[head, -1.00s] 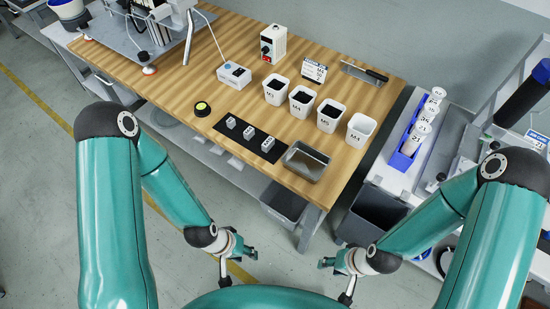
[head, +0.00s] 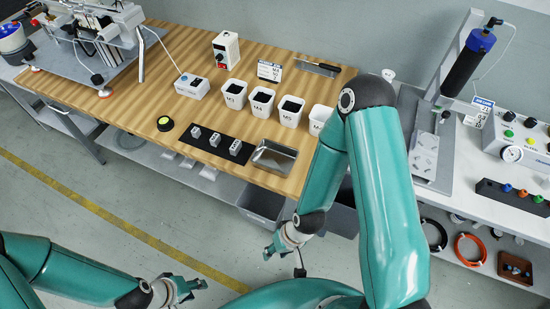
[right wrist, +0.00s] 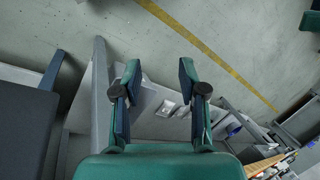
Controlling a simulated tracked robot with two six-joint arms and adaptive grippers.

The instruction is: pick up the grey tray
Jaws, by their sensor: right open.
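The grey tray (head: 275,156) is a shallow, shiny metal tray at the front right corner of the wooden table, and it looks empty. My right gripper (head: 272,247) is in front of and below the table edge, apart from the tray. In the right wrist view my right gripper (right wrist: 160,75) is open with nothing between its fingers, and I cannot make out the tray there. My left gripper (head: 190,288) is low at the bottom left, far from the tray. It is too small to tell whether its fingers are open.
On the wooden table (head: 200,55), a black mat (head: 220,143) with small blocks lies left of the tray. Several white bins (head: 262,104) stand behind it; my right arm partly hides the rightmost. A grey bin (head: 262,205) sits below. A side bench (head: 465,170) stands right.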

